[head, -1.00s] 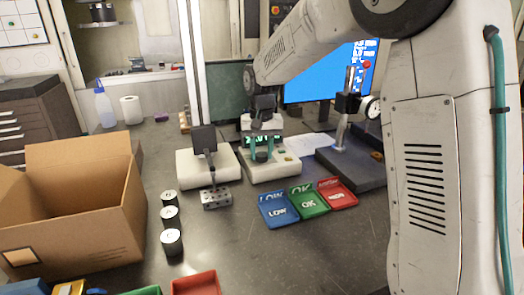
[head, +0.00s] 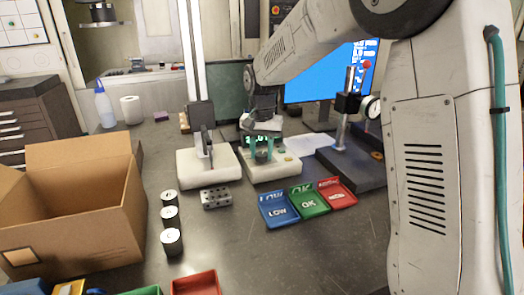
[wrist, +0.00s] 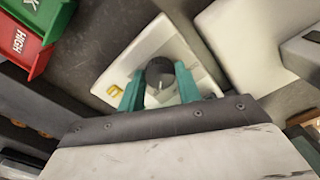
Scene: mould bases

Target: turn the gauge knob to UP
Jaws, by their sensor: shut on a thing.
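The gauge knob (wrist: 160,73) is dark and round, with a small pale mark, on a white box. My gripper (wrist: 160,92) has its two teal fingers on either side of the knob, shut on it. In the head view the gripper (head: 263,150) reaches down onto the white gauge box (head: 283,167), which has a green-lit display partly hidden behind my wrist. The knob (head: 262,156) shows dark between the fingers. Its UP lettering is not readable.
A metal block with holes (head: 216,197) lies in front of the stand. Blue LOW (head: 278,211), green OK (head: 309,201) and red (head: 337,193) trays sit at front right. Several black cylinders (head: 171,241) stand near a cardboard box (head: 75,225). The centre bench is clear.

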